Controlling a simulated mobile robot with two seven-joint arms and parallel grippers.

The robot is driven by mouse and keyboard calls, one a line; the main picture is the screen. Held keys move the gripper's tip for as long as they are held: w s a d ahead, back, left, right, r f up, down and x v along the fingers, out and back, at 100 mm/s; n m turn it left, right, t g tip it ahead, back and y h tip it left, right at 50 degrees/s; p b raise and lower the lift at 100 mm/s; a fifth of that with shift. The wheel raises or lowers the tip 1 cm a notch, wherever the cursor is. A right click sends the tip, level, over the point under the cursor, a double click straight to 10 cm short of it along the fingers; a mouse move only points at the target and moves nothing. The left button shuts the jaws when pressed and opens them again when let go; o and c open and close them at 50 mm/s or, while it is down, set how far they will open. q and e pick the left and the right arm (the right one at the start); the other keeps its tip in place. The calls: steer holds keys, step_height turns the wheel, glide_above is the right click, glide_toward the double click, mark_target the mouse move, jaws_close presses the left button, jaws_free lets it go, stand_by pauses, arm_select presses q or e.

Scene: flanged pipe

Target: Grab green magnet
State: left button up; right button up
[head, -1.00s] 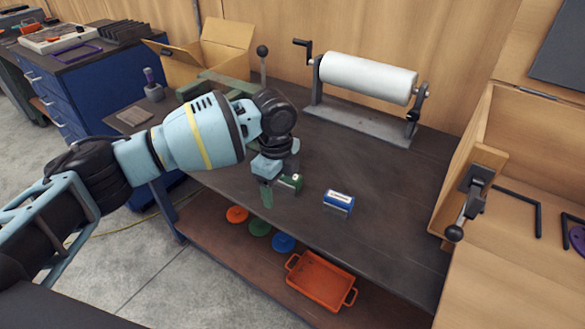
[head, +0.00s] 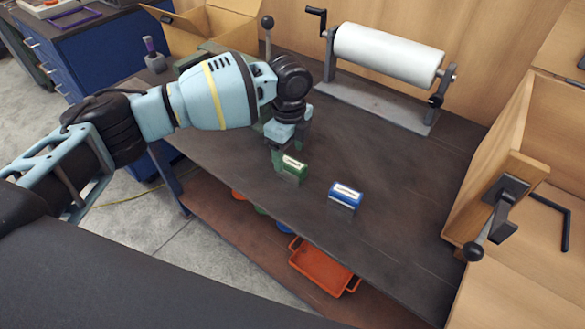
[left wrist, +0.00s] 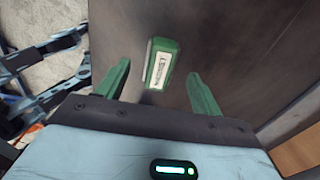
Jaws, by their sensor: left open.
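The green magnet (head: 293,167) is a small block with a white label, standing on the dark workbench (head: 382,226). In the left wrist view the magnet (left wrist: 161,64) lies ahead of the fingertips, roughly midway between them. My left gripper (left wrist: 159,80) is open, with a green finger on each side and nothing in its grasp. In the head view the left gripper (head: 288,150) is just behind the magnet and above the bench. I cannot tell whether a finger touches the magnet. My right gripper is not in view.
A blue labelled block (head: 345,195) stands right of the green magnet. A white roll on a stand (head: 388,54) is at the back. A cardboard box (head: 225,27) is at the back left, and a wooden cabinet (head: 500,165) at the right. An orange tray (head: 320,268) is on the lower shelf.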

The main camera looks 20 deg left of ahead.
mark_target(292, 162)
arm_select(q)
steer(key=shift+f, duration=0.15)
steer(key=f, duration=0.4)
steer(key=shift+d+f, duration=0.3)
steer(key=shift+f, duration=0.1)
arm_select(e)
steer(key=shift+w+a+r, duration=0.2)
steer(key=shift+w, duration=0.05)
